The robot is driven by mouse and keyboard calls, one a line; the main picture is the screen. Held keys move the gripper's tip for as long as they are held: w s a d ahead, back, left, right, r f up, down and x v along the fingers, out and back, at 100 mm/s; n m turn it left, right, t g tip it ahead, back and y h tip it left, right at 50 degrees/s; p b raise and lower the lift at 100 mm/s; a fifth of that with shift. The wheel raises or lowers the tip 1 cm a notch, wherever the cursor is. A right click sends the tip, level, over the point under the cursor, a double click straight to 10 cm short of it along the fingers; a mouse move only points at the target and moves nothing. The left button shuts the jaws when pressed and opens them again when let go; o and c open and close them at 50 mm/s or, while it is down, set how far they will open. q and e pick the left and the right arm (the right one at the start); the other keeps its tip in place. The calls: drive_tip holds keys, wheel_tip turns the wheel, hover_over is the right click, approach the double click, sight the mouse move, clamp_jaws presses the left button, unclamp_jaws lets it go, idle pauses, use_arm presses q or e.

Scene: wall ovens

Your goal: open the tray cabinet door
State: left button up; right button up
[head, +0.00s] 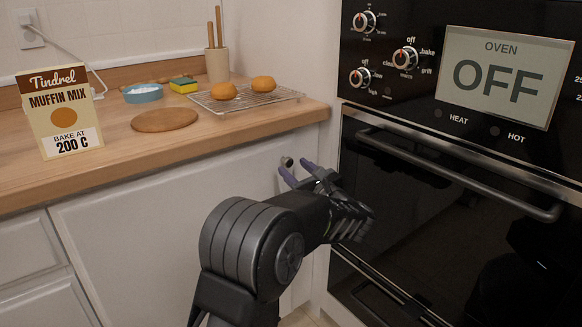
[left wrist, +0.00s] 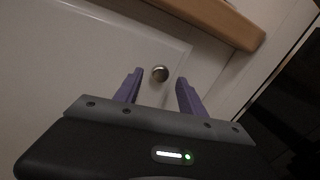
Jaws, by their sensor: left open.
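The white tray cabinet door (head: 150,235) is below the wooden counter, left of the oven, and looks closed. Its small round metal knob (head: 287,161) is near the door's upper right corner. My left gripper (head: 296,169) is open, with its purple fingertips close to the knob. In the left wrist view, the knob (left wrist: 160,74) shows in the gap between the open fingers (left wrist: 160,78), near the tips. I cannot tell whether either finger touches it. My right gripper is not in view.
The black oven (head: 440,190) with its long bar handle (head: 460,175) stands close on the right. The counter edge (head: 170,165) overhangs above the door. A muffin mix box (head: 60,112), a cooling rack (head: 275,98) with two buns and a round board (head: 165,120) are on the counter.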

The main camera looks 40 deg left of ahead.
use_arm(q)
drive_tip(key=shift+x, duration=1.5)
drive_tip(key=shift+c, duration=0.6)
clamp_jaws()
drive_tip(key=shift+d, duration=0.1)
